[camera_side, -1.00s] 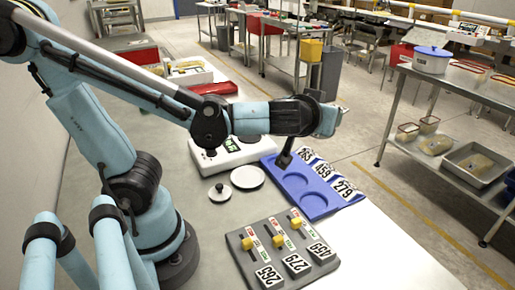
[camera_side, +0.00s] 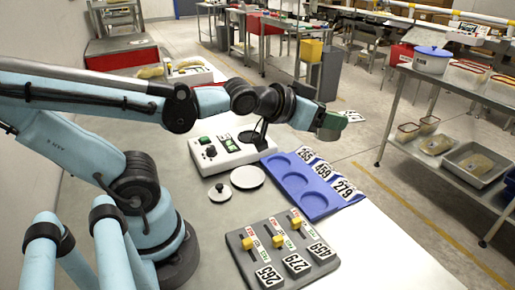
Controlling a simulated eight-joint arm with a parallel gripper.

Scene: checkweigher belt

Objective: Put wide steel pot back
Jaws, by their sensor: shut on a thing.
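My gripper (camera_side: 324,117) is raised at the right end of my arm, above and beyond the far edge of the table. It is shut on a grey-green round piece, which looks like the wide steel pot (camera_side: 330,127); my wrist and jaws hide part of it. The blue tray (camera_side: 311,207) lies below on the table. Its round recesses look empty, and number cards 265, 459 and 279 (camera_side: 345,189) stand along its right side. A pale marked card (camera_side: 352,116) shows just right of my gripper; I cannot tell whether it is attached to the pot.
The white weighing unit (camera_side: 204,163) stands left of the tray, partly behind my wrist. A white disc (camera_side: 247,177) and a small knobbed lid (camera_side: 220,192) lie in front. A grey slider board (camera_side: 250,258) with yellow knobs is at the front. The table's right front is clear.

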